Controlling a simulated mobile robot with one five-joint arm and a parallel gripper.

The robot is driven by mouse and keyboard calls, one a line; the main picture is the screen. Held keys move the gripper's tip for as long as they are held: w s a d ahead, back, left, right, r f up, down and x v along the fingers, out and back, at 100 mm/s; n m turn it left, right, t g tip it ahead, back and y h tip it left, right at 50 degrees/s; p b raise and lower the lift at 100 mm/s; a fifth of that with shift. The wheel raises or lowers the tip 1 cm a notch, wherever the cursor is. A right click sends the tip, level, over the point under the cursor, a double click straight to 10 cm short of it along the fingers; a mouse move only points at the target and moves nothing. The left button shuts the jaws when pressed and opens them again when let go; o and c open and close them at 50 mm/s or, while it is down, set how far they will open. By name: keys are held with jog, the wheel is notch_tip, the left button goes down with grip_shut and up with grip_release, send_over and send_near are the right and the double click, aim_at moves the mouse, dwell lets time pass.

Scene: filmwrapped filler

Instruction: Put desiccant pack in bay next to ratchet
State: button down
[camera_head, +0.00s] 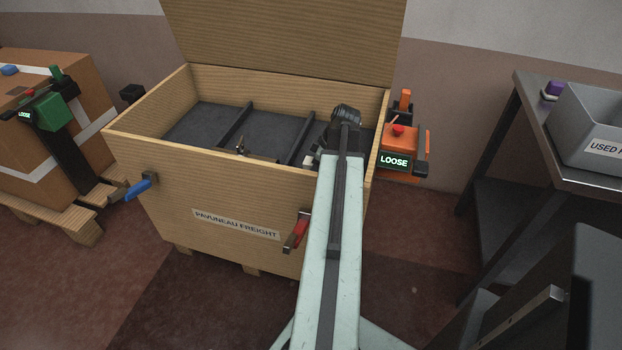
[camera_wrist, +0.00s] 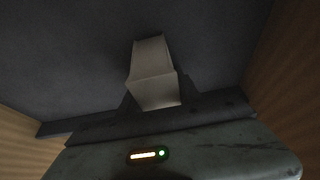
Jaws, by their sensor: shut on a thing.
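My gripper (camera_wrist: 153,108) is shut on a pale, box-shaped pack (camera_wrist: 150,55), which looks like the desiccant pack. In the head view a small pale bit of the pack (camera_head: 309,160) shows left of my wrist. My gripper is inside the open wooden crate (camera_head: 150,148), at its right-hand bay, between the right divider (camera_head: 302,132) and the right wall. My arm hides much of that bay. An orange device with a red knob and a "LOOSE" display, likely the ratchet (camera_head: 402,142), is at the crate's right side. I cannot tell if the pack touches the floor.
Another dark divider (camera_head: 235,126) splits the crate; a small brownish item (camera_head: 258,157) lies in the middle bay. The raised lid (camera_head: 285,40) stands behind. Blue (camera_head: 138,187) and red (camera_head: 295,232) handles stick out in front. A metal table (camera_head: 540,100) with a grey bin (camera_head: 590,125) stands right.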

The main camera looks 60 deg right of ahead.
jog(key=shift+f, duration=0.1)
jog(key=c, duration=0.8)
grip_release()
jog(key=shift+s+r+p, duration=0.1)
jog(key=shift+r+p, duration=0.35)
jog(key=shift+r, duration=0.15)
jog(key=p+v, duration=0.9)
jog(key=v, duration=0.1)
jog(key=shift+r+p, duration=0.3)
jog(key=shift+p, duration=0.1)
jog(key=shift+s+r+p, duration=0.25)
jog(key=shift+r+p, duration=0.15)
jog(key=shift+f, duration=0.1)
